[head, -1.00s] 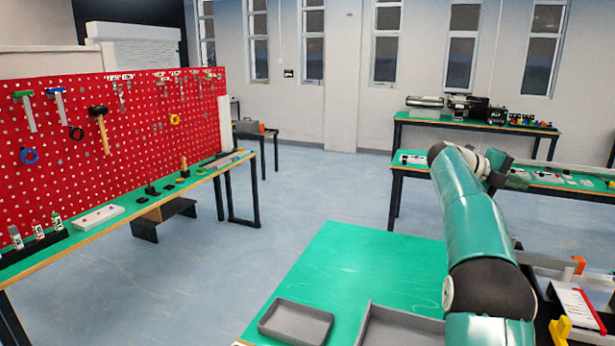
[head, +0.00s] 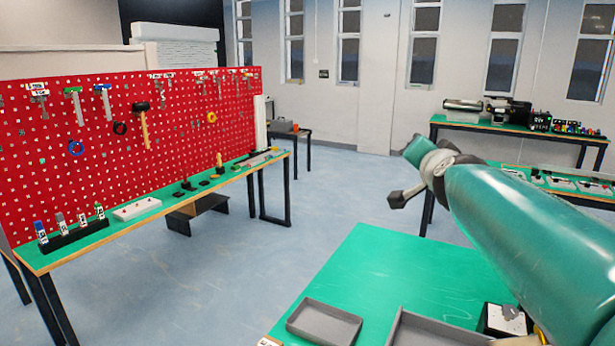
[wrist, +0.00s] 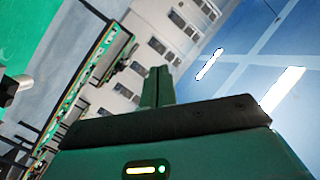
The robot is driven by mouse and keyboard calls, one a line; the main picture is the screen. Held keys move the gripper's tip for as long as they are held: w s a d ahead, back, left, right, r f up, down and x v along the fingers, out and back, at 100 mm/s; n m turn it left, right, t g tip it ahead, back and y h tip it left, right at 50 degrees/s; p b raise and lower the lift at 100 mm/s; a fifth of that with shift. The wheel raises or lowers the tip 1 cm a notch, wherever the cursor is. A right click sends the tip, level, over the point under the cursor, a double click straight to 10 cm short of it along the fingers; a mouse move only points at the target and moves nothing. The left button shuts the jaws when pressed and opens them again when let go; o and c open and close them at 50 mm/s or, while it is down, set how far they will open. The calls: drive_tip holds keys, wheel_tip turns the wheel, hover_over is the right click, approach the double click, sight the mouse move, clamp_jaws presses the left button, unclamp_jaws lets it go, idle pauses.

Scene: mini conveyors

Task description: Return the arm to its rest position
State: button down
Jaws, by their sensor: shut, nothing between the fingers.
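My gripper (wrist: 158,75) shows in the wrist view as two green fingers standing close together above a dark band and green housing, with nothing between them. The wrist camera is tilted, with the windows, wall and ceiling lights behind the fingers. In the head view my green arm reaches from the lower right up toward the middle, above the right part of the near green table (head: 375,270).
Two grey trays (head: 324,322) (head: 440,333) sit at the near table's front edge. A red pegboard (head: 150,145) with tools stands behind a workbench (head: 150,212) on the left. Benches with equipment (head: 520,130) stand at the back right. Open floor (head: 290,230) lies between.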

drive_tip(key=s+a+f+n+g+y, duration=0.2)
drive_tip(key=s+a+f+n+g, duration=0.15)
drive_tip(key=s+f, duration=0.35)
drive_tip(key=s+a+f+n+g+y, duration=0.1)
drive_tip(key=s+a+f+n+g, duration=0.2)
drive_tip(key=s+f, duration=0.45)
drive_tip(key=s+f+n+g+h, duration=0.1)
drive_tip(key=s+f+g, duration=0.3)
drive_tip(key=s+f, duration=0.8)
drive_tip(key=s+n, duration=0.1)
drive_tip(key=s, duration=0.2)
drive_tip(key=shift+d, duration=0.25)
